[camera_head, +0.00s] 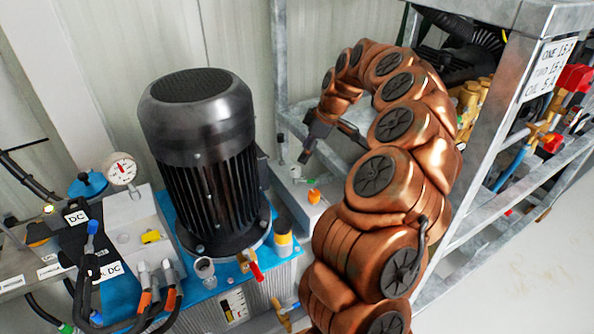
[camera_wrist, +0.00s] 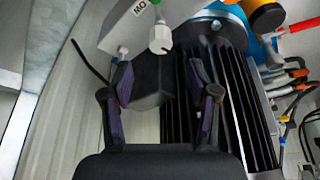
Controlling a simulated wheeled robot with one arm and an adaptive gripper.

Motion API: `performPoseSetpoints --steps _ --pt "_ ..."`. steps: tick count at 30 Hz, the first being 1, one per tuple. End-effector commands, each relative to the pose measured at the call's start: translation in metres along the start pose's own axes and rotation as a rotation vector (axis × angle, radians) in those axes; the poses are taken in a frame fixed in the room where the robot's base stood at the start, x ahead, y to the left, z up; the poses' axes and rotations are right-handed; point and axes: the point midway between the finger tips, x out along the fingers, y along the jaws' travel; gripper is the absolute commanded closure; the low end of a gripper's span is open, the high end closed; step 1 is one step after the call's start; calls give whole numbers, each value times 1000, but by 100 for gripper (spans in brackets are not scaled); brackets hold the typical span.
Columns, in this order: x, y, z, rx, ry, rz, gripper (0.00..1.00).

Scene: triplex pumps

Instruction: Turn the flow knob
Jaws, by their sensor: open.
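A white knob (camera_wrist: 160,38) sticks out of a grey block (camera_wrist: 130,28) in the wrist view, with a bit of green above it. In the head view my gripper (camera_head: 316,143) hangs above the block.
A large black finned motor (camera_head: 198,160) stands close beside my gripper, on a blue-topped unit (camera_head: 190,266). A pressure gauge (camera_head: 122,169) and hoses are at the left. A metal frame rack (camera_head: 490,130) with brass fittings stands at the right.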

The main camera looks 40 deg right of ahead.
Motion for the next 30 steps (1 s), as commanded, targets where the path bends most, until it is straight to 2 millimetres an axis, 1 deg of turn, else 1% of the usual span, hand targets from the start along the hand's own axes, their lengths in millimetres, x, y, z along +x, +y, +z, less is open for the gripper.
performPoseSetpoints --steps 12,15,19,25,30 --pt "58 -1 1 2 -1 -3 40" --pt "67 -1 0 2 0 -1 40" --pt "71 0 0 1 1 0 40" --pt "71 0 -1 1 1 0 40" --pt "71 -1 -1 1 1 0 58"
